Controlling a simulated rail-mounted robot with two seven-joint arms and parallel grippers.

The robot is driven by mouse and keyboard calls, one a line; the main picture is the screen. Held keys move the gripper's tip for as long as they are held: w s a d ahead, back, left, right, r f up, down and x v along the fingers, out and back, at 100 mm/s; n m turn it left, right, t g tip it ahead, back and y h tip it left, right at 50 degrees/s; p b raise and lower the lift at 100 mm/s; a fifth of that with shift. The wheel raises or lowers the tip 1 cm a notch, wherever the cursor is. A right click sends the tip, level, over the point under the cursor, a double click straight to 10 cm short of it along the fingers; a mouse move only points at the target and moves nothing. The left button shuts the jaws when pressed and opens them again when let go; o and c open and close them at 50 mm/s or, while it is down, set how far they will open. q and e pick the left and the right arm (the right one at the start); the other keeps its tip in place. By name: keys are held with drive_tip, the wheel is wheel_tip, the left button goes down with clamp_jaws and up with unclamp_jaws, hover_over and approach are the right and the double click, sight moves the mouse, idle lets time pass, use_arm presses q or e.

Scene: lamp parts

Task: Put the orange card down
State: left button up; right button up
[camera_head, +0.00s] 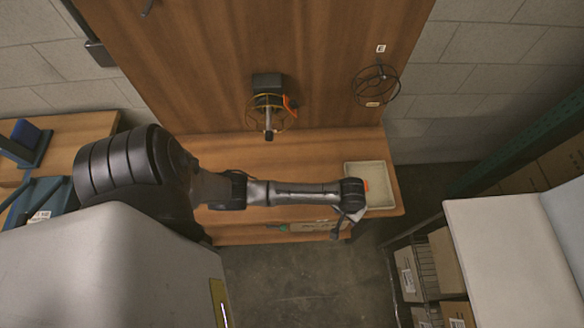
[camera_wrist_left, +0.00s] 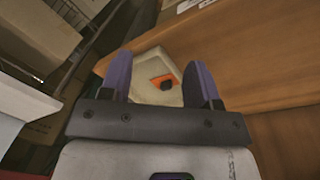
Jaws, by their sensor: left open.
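A small orange card (camera_wrist_left: 160,77) with a dark piece on it lies in a pale shallow tray (camera_wrist_left: 148,62) in the left wrist view. In the head view the orange patch (camera_head: 366,185) shows inside the tray (camera_head: 374,204) at the right end of the wooden bench. My left gripper (camera_wrist_left: 163,72) is open, its two purple fingers apart with nothing between them, pointing towards the tray. In the head view my left gripper (camera_head: 344,225) is at the tray's left front side, partly hidden by its wrist. My right gripper is not in view.
A lamp-like part with a wire ring (camera_head: 268,110) and an orange piece (camera_head: 290,105) is on the wooden back panel. Another black wire ring (camera_head: 376,86) hangs right of it. Shelving with boxes (camera_head: 447,262) stands at the right. The bench top (camera_head: 260,155) behind my arm is clear.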

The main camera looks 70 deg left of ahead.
use_arm(q)
drive_tip(key=s+r+m+t, duration=0.1)
drive_tip(key=s+r+m, duration=0.3)
drive_tip(key=s, duration=0.5)
drive_tip(key=s+d+r+m+t, duration=0.1)
drive_tip(key=s+r+m, duration=0.3)
drive_tip(key=s+r, duration=0.4)
drive_tip(key=shift+s+r+y, duration=0.3)
drive_tip(key=shift+s+r, duration=0.1)
drive_tip(key=shift+s, duration=0.75)
drive_tip(key=shift+f, duration=0.1)
wheel_tip(320, 180, down, 59)
drive_tip(key=b, duration=5.8)
drive_tip(key=shift+r+b, duration=0.2)
drive_tip(key=shift+b, duration=0.15)
drive_tip(key=shift+r, duration=0.2)
